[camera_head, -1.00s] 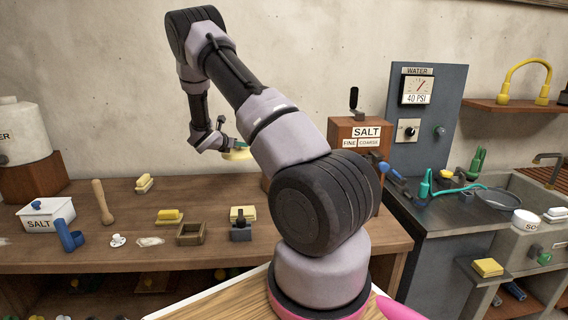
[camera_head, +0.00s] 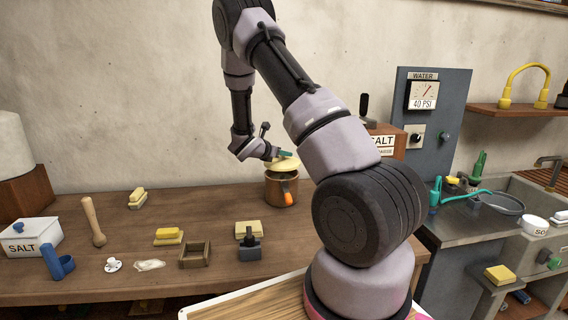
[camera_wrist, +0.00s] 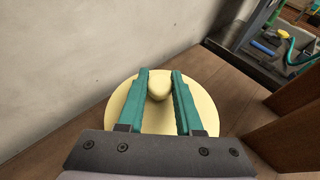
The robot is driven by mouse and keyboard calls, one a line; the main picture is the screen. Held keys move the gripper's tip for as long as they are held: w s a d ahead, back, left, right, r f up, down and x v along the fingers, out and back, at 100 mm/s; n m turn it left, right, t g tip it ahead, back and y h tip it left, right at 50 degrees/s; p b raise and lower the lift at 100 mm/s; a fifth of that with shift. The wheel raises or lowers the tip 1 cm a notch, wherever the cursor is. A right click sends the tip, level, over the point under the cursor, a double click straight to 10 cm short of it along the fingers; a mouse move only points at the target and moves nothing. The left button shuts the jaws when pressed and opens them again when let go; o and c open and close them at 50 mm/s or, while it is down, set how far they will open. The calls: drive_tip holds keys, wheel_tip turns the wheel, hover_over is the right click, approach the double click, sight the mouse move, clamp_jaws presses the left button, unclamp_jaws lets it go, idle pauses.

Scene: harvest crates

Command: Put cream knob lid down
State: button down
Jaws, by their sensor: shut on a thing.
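The cream knob lid (camera_head: 286,164) is a pale yellow disc with a rounded knob. My gripper (camera_head: 284,154) is shut on its knob and holds it over the brown pot (camera_head: 281,190) at the back of the wooden bench. The lid looks slightly tilted at the pot's mouth; I cannot tell whether it touches the rim. In the wrist view, the knob (camera_wrist: 158,88) sits between the teal fingers of my gripper (camera_wrist: 160,82), with the lid disc (camera_wrist: 122,105) below. The lid hides the pot there.
The bench (camera_head: 90,275) holds a white salt box (camera_head: 32,237), a wooden pestle (camera_head: 93,220), a small wooden frame (camera_head: 195,254) and yellow blocks (camera_head: 168,234). A bare wall lies behind.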

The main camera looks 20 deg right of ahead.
sight(279, 161)
drive_tip(key=shift+f, duration=1.7)
drive_tip(key=shift+a+f, duration=0.1)
drive_tip(key=shift+f, duration=0.05)
drive_tip(key=c, duration=0.6)
unclamp_jaws()
